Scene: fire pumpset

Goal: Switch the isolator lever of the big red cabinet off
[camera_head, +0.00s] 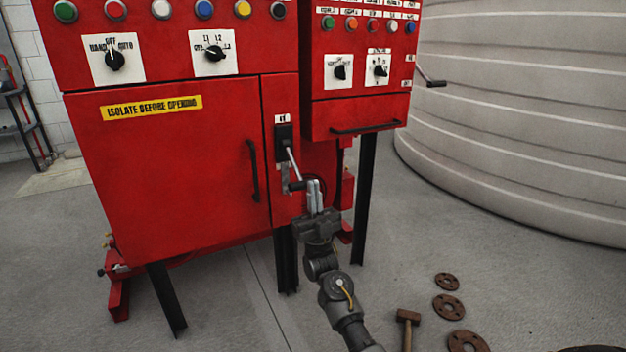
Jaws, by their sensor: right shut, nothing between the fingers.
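The big red cabinet (180,170) fills the left and middle of the head view, with a yellow "ISOLATE BEFORE OPENING" label on its door. The isolator lever (292,162) comes out of a black housing (284,135) on the narrow panel right of the door. Its metal shaft slants down and right to a black grip (297,186). My right gripper (314,186) is shut and empty, fingers pointing up, just right of the grip. I cannot tell whether they touch. My left gripper is not in view.
A smaller red cabinet (355,108) on dark legs stands to the right, with a crank-like handle (432,82) at its side. A large pale tank (520,110) is behind. A hammer (407,318) and rusty flanges (448,306) lie on the floor.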

